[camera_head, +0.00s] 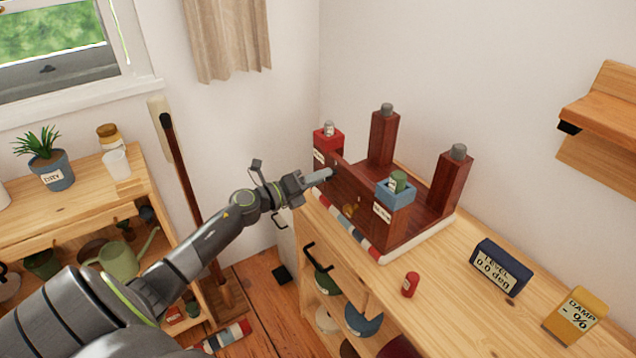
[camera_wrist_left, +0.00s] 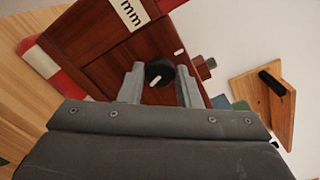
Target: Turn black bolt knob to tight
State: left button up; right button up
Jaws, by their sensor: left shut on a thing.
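The black bolt knob (camera_wrist_left: 158,72) shows in the left wrist view as a dark round knob with a white mark, on the face of a red-brown timber frame (camera_wrist_left: 100,62). My left gripper (camera_wrist_left: 160,88) has a finger on each side of the knob and is shut on it. In the head view my left gripper (camera_head: 327,175) reaches from the left to the left side of the timber frame (camera_head: 365,195); the knob is hidden there. My right gripper is not in view.
The frame stands on a wooden bench (camera_head: 450,280) with a red box (camera_head: 328,138) and a blue box (camera_head: 396,192) on it. A level meter (camera_head: 500,266), a damp meter (camera_head: 575,315) and a red cylinder (camera_head: 410,284) stand nearby. A wall shelf (camera_head: 600,115) is at right.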

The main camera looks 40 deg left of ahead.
pick_arm(q)
jog(key=shift+f+m+b, duration=0.1)
jog(key=shift+m+b, duration=0.8)
jog(key=shift+m, duration=1.1)
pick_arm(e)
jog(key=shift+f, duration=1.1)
pick_arm(q)
jog(key=o, duration=1)
jog(key=shift+c, duration=0.2)
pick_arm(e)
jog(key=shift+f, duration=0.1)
